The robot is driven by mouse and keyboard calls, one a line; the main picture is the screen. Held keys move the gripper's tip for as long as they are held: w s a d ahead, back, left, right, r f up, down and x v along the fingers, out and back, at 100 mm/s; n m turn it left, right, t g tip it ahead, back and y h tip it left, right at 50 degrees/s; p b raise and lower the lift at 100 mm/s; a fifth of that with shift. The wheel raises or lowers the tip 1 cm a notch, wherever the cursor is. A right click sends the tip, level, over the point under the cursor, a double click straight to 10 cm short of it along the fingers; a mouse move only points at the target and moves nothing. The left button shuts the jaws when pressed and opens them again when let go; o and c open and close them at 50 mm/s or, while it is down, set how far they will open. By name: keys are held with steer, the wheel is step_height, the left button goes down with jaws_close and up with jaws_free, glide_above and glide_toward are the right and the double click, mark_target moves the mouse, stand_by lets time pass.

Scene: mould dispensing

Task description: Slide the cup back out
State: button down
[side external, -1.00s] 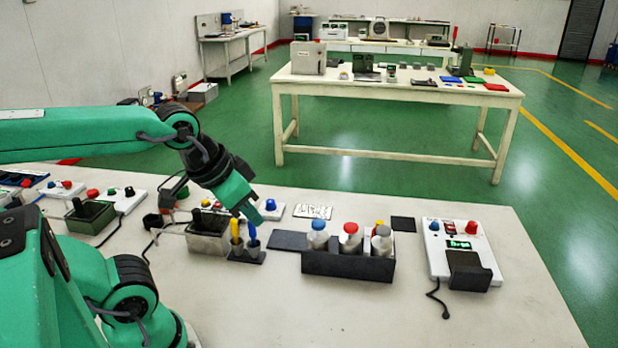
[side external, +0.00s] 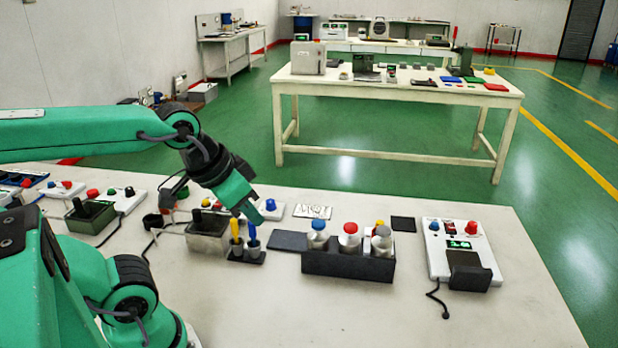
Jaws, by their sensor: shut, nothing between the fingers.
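My gripper (side external: 250,214) is shut and points down at the tools in the middle left of the table. Its tips are just above or beside the blue-handled tool (side external: 252,235); I cannot tell whether they touch it. A yellow-handled tool (side external: 235,230) stands just left of it. Both tools stand upright in small grey holders on a dark base (side external: 246,258). No cup can be told apart with certainty. A dark rack (side external: 335,264) to the right holds grey containers with a blue top (side external: 318,226), a red top (side external: 350,228) and a grey top (side external: 383,232).
A white device (side external: 435,240) with a lit green display and a dark front bracket (side external: 468,272) stands at the right, its cable on the table. A grey box (side external: 207,240) with a lever stands left of the tools. The front right of the table (side external: 400,315) is bare.

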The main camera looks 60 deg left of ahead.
stand_by(0.4)
steer(key=c, duration=1.5)
jaws_free()
steer(key=shift+w+r, duration=0.1)
steer(key=shift+o, duration=1.2)
steer(key=shift+w+r, duration=0.1)
steer(key=shift+w, duration=0.1)
steer(key=w+r+n+g, duration=0.2)
steer(key=w+r+n, duration=0.15)
steer(key=w, duration=0.75)
steer(key=n+g, duration=0.4)
steer(key=n, duration=0.4)
glide_above(380, 222)
step_height(380, 222, down, 18)
steer(key=shift+s+r, duration=0.1)
steer(key=shift+w+f, duration=0.2)
steer(key=shift+f, duration=0.3)
